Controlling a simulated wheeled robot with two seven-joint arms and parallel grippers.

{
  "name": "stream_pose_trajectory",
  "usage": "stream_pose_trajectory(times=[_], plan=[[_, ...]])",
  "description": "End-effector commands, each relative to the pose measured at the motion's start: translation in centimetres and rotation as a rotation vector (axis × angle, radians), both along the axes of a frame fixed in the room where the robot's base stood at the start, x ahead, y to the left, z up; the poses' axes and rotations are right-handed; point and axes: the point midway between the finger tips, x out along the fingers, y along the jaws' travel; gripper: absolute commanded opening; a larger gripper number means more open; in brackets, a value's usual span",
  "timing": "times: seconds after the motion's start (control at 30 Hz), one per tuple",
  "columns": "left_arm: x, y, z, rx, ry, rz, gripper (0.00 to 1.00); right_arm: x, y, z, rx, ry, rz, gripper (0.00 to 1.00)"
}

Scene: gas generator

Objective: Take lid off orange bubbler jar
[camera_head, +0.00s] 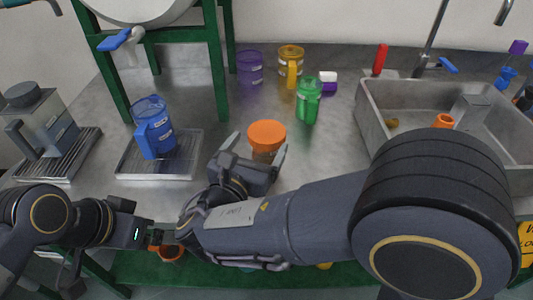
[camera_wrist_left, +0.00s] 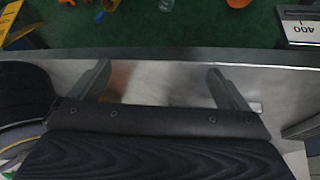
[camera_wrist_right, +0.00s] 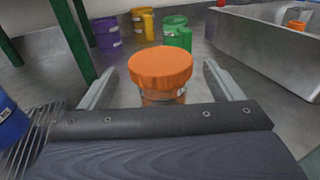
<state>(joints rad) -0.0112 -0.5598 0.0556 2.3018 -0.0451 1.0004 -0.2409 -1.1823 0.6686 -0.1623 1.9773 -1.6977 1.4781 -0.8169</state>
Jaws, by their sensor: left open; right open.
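The jar (camera_head: 265,153) with an orange lid (camera_head: 267,134) stands upright on the steel counter. In the right wrist view the orange lid (camera_wrist_right: 160,67) sits on top of the jar (camera_wrist_right: 163,97), which has brownish contents and a white label. My right gripper (camera_head: 258,150) is open, with one finger on each side of the jar; I cannot tell whether either touches it. In the right wrist view its fingers (camera_wrist_right: 158,85) flank the jar. My left gripper (camera_wrist_left: 160,80) is open and empty by the counter's front edge, low at the left.
A blue mug (camera_head: 154,130) stands on a drip tray (camera_head: 125,160) to the left. Purple (camera_head: 249,68), yellow (camera_head: 291,62) and green (camera_head: 307,101) mugs stand behind the jar. A sink (camera_head: 400,105) is at right. A green stand (camera_head: 215,70) rises at back left.

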Motion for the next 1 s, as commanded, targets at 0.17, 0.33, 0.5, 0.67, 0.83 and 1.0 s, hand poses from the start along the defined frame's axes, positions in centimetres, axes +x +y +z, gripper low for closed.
stream_pose_trajectory(times=[0.17,0.33,0.5,0.67,0.83,1.0], plan=[[-2.8,-0.3,-3.4,-0.173,0.021,0.28,0.98,-0.5,0.0,0.2,-0.007,-0.038,0.001,0.86],[-3.4,-0.5,-4.4,-0.22,0.029,0.349,0.98,-0.6,0.0,-0.6,-0.013,-0.046,0.002,0.86],[-3.4,-0.5,-5.5,-0.218,0.03,0.348,0.98,-0.6,0.0,-4.1,-0.016,-0.044,0.002,0.86],[-3.4,-0.5,-6.3,-0.218,0.029,0.346,0.98,-0.6,0.0,-7.2,-0.015,-0.045,0.001,0.86],[-3.3,-0.5,-6.3,-0.217,0.03,0.345,0.98,0.3,-0.4,-7.6,-0.007,-0.047,0.0,0.86],[-3.4,-0.5,-6.4,-0.217,0.03,0.344,0.98,1.5,-0.9,-7.7,-0.007,-0.047,-0.002,0.86]])
